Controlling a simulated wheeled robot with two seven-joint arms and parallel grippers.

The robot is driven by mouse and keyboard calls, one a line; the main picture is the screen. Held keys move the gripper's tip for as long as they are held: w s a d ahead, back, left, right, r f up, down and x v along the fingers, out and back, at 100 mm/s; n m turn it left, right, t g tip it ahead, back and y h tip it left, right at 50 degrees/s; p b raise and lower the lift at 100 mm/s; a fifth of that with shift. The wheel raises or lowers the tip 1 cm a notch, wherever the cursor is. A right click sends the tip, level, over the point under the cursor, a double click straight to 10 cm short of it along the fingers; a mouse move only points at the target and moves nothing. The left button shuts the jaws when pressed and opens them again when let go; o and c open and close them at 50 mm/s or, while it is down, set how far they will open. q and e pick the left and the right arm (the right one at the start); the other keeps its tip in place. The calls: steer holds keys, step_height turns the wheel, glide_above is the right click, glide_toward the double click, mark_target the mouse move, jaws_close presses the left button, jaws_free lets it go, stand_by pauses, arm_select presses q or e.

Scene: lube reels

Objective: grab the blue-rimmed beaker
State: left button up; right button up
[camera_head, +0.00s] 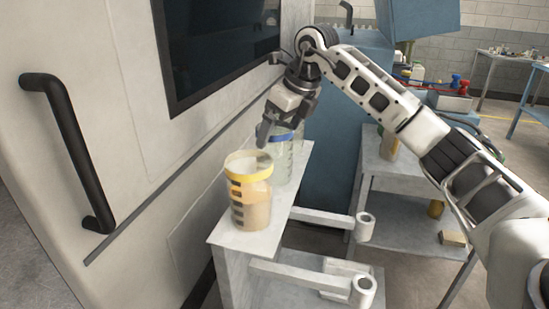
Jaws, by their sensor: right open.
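The blue-rimmed beaker (282,163) stands upright on a narrow white shelf (262,240), behind a yellow-rimmed beaker. It is clear, and its blue rim is partly hidden by my right gripper (277,130). My right gripper points down at the top of the blue-rimmed beaker, open, with one finger showing at the left of the rim. Whether it touches the beaker I cannot tell. My left gripper is not in view.
The yellow-rimmed beaker (250,200), holding tan contents, stands close in front on the shelf. A white cabinet wall with a black handle (68,150) borders the left. White roll holders (363,228) stick out at right. A grey cart (400,175) stands farther right.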

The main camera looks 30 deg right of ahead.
steer(key=x, duration=0.3)
steer(key=shift+w+a+f, duration=0.1)
steer(key=shift+a+f, duration=0.05)
steer(key=shift+f, duration=0.15)
steer(key=shift+w+f, duration=0.1)
steer(key=shift+f, duration=0.05)
steer(key=c, duration=1.1)
steer(key=shift+o, duration=0.2)
